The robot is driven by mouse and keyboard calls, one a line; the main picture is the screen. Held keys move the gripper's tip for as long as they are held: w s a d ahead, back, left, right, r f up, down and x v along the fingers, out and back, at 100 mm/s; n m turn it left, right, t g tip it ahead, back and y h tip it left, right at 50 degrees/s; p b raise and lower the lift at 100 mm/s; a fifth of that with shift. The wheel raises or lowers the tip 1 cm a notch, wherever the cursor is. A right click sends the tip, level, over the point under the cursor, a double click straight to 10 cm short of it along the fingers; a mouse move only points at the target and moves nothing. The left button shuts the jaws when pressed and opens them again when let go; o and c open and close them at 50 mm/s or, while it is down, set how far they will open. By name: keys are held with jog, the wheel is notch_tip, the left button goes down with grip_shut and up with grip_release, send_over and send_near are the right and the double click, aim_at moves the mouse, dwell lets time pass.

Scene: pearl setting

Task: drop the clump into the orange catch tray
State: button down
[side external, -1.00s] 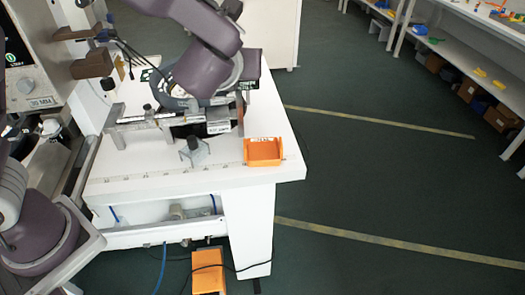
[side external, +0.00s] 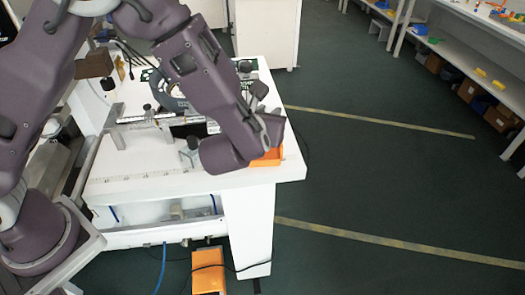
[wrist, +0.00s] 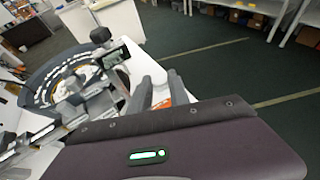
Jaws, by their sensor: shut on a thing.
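The orange catch tray (side external: 270,158) sits near the right front corner of the white table, mostly hidden behind my wrist in the side view. In the wrist view a bit of orange (wrist: 164,103) shows between and below the fingers. My gripper (wrist: 160,78) shows there as two dark fingers a small gap apart, shut on the clump. The clump itself is too small or hidden to make out. In the side view my gripper's end is over the tray area, its fingertips hidden by the wrist.
A metal rail fixture (side external: 160,118) and a dark ring-shaped device (side external: 165,90) stand behind and left of the tray. A small grey clamp block (side external: 188,152) is to its left. The table's right edge is close; beyond it is open floor.

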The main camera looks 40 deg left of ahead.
jog(key=shift+f, duration=1.8)
jog(key=c, duration=1.1)
grip_release()
jog(key=shift+c, duration=0.2)
jog(key=shift+s, duration=0.1)
